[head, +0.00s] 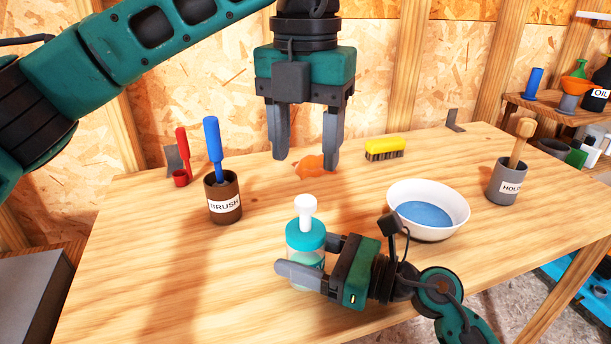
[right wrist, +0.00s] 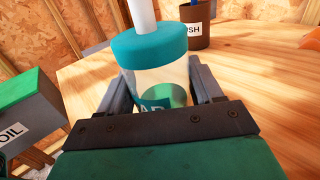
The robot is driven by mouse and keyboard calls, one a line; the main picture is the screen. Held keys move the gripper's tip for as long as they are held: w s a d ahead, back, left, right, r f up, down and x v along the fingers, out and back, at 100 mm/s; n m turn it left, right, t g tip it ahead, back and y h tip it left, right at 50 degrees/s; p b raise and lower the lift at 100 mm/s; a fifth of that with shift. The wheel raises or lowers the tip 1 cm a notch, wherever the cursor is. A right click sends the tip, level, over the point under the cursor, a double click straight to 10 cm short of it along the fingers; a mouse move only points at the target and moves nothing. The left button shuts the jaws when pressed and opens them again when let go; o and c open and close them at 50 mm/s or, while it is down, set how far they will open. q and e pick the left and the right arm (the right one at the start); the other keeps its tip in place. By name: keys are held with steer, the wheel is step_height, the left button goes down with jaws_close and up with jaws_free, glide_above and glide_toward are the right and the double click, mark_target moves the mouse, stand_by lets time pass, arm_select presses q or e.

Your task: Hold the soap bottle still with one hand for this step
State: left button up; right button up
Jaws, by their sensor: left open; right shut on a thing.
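The soap bottle (head: 306,238) stands upright on the wooden table (head: 140,285), clear-bodied with a teal cap and a white pump top. My right gripper (head: 305,262) is shut on its body from the right, one finger on each side. The bottle also shows in the right wrist view (right wrist: 152,70), between both fingers, with part of its label hidden by my gripper. My left gripper (head: 305,160) is open and empty, pointing down above the table behind the bottle, apart from it.
An orange object (head: 310,168) lies below the left gripper. A yellow brush (head: 384,149) and white bowl of blue liquid (head: 455,205) are to the right. A brown brush cup (head: 223,205) stands left, a grey holder (head: 502,185) far right. The front left table is clear.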

arm_select(q)
step_height(320, 180, up, 5)
steer(key=shift+f, duration=0.1)
stand_by(0.4)
arm_select(e)
steer(key=o, duration=1.2)
